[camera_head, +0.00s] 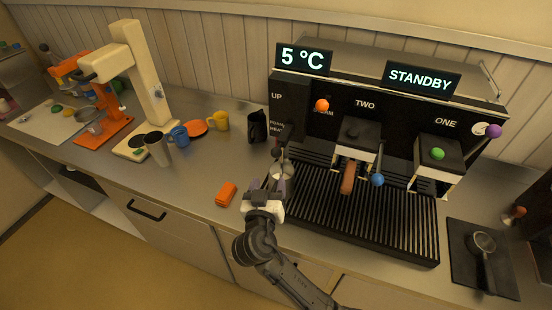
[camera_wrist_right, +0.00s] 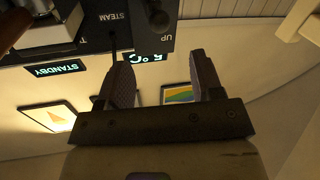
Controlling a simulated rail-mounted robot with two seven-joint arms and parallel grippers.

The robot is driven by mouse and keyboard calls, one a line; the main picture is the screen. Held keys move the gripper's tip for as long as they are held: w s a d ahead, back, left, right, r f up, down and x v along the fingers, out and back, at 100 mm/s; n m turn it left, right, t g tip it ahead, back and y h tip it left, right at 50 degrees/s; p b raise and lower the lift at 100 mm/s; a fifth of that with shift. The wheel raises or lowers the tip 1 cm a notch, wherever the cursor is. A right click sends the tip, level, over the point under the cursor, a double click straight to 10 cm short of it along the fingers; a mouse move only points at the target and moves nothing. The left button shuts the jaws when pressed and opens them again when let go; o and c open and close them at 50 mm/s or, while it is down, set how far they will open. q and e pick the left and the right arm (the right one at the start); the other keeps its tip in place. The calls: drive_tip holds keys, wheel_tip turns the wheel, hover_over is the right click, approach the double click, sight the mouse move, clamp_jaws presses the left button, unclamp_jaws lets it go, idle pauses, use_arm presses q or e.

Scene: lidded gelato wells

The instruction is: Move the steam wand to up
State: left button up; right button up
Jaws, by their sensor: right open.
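The espresso machine (camera_head: 352,92) stands at the right, with the labels UP, FOAM and HEAT down its left panel. The steam wand (camera_head: 276,151) seems to be the dark part low beside that panel; its lower end is hard to separate from the metal pitcher (camera_head: 281,169). My right gripper (camera_head: 268,187) is just in front of and below it, at the drip grate's left edge. In the wrist view, its fingers (camera_wrist_right: 163,80) are apart with nothing seen between them. A dark rounded part (camera_wrist_right: 156,16), perhaps the wand, shows beyond the fingers near UP. My left gripper is out of view.
The drip grate (camera_head: 360,215) lies right of my gripper. An orange block (camera_head: 226,194) and a black jug (camera_head: 257,126) are to its left. An orange-knobbed steam lever (camera_head: 321,105) sticks out above. A portafilter (camera_head: 483,245) lies on a dark mat at the right.

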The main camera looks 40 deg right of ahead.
sight(277, 149)
drive_tip(key=x, duration=0.4)
drive_tip(key=p+x, duration=0.1)
drive_tip(key=x, duration=0.3)
drive_tip(key=r+p+x, duration=0.1)
drive_tip(key=x, duration=0.3)
drive_tip(key=shift+w+d, duration=0.15)
drive_tip(key=shift+d, duration=0.05)
drive_tip(key=shift+w+d+f, duration=0.1)
drive_tip(key=shift+w+d, duration=0.4)
drive_tip(key=shift+d, duration=0.05)
drive_tip(key=shift+s, duration=0.1)
drive_tip(key=c, duration=1.1)
wheel_tip(277, 149, up, 10)
drive_tip(key=p, duration=0.3)
drive_tip(key=shift+a+p, duration=0.1)
drive_tip(key=shift+p, duration=0.25)
drive_tip(key=shift+r, duration=0.35)
